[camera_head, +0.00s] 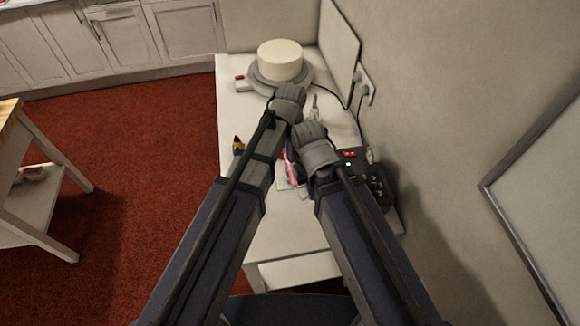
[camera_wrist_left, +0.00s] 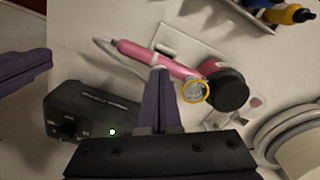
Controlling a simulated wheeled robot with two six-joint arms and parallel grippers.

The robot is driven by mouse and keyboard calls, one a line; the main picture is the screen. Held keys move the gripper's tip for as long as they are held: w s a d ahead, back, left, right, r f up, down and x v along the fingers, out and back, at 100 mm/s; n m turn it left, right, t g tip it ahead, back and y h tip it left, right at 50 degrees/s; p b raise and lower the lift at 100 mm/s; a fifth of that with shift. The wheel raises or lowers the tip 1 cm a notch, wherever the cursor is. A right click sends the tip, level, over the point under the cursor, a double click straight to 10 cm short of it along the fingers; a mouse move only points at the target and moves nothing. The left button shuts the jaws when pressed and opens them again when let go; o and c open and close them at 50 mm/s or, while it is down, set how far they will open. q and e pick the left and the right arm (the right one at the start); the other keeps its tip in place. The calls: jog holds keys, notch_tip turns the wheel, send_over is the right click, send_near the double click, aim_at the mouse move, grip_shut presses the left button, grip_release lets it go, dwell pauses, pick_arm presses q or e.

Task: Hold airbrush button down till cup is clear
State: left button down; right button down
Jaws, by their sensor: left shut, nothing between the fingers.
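The pink airbrush (camera_wrist_left: 150,55) lies across the table in the left wrist view, its hose at its left end. Its small cup (camera_wrist_left: 195,91) has a yellow rim and a pale, mottled inside; I cannot tell whether that is liquid. A black round part (camera_wrist_left: 230,90) is beside the cup. Part of the airbrush (camera_head: 291,172) shows between my arms in the head view. My left gripper (camera_wrist_left: 160,74) is shut and empty, its tips appearing close to the airbrush body left of the cup; contact is unclear. My right gripper (camera_head: 314,145) is beside it, fingers hidden in the head view.
A black box (camera_wrist_left: 95,112) with a green light sits beside the airbrush. A white cake (camera_head: 280,60) stands on a turntable (camera_head: 258,84) at the table's far end. A yellow and black bottle (camera_head: 238,146) is at the left edge. The wall is close on the right.

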pick_arm(q)
jog(key=shift+r, duration=0.1)
dwell(0.3)
notch_tip(320, 180, up, 6)
jog(key=p, duration=0.6)
dwell(0.4)
jog(key=s+a+n, duration=0.4)
jog(key=a+n, duration=0.1)
jog(key=a, duration=0.4)
jog(key=s+a+n, duration=0.4)
jog(key=a+n, duration=0.1)
jog(key=a, duration=0.3)
jog(key=s+d+f+m+b, duration=0.1)
jog(key=s+d+m, duration=0.1)
jog(key=d, duration=0.3)
jog(key=s+d+f+m+y+b, duration=0.1)
jog(key=s+d+m, duration=0.1)
jog(key=d, duration=0.4)
jog(key=shift+s+f, duration=0.25)
jog(key=shift+s, duration=0.25)
